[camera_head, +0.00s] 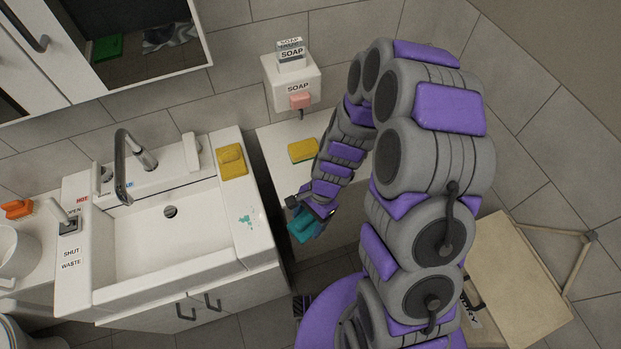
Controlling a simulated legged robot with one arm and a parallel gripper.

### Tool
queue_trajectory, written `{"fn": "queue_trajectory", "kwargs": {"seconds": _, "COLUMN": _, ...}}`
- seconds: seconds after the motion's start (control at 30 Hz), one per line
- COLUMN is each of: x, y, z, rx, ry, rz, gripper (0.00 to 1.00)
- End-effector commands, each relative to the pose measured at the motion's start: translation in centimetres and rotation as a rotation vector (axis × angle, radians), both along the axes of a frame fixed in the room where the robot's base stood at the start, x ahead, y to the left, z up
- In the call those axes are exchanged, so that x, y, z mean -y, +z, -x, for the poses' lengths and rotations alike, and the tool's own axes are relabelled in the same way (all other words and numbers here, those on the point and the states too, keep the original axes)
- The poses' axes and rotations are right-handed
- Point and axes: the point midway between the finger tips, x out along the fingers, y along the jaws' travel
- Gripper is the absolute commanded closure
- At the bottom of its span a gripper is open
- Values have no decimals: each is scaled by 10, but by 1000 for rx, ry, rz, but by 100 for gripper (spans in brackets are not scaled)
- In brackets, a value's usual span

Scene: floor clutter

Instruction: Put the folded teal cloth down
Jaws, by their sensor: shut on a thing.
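The folded teal cloth (301,228) is in my gripper (304,218), near the middle of the head view. My gripper is shut on it and holds it in front of the white side counter's edge (268,150), just right of the sink unit. My arm hides much of that counter and part of the gripper. How far the cloth hangs above the surface below cannot be told.
A yellow sponge (304,150) lies on the side counter. Another yellow item (232,161) and a teal smear (247,221) are on the sink rim (255,240). The basin (150,240) looks empty. A soap dispenser (291,85) hangs on the wall. A beige laundry box (515,285) stands at right.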

Motion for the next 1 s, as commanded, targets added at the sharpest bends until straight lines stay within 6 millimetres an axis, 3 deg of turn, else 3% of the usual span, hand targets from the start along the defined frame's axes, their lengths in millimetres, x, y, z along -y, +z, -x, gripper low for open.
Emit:
{"fn": "queue_trajectory", "kwargs": {"seconds": 0.37, "x": -1, "y": -7, "z": -71, "rx": 4, "ry": -1, "rz": -13, "gripper": 55}}
{"fn": "queue_trajectory", "kwargs": {"seconds": 0.7, "x": -19, "y": -13, "z": -129, "rx": 5, "ry": 0, "rz": -5, "gripper": 55}}
{"fn": "queue_trajectory", "kwargs": {"seconds": 1.0, "x": -21, "y": -13, "z": -149, "rx": 3, "ry": 0, "rz": -9, "gripper": 55}}
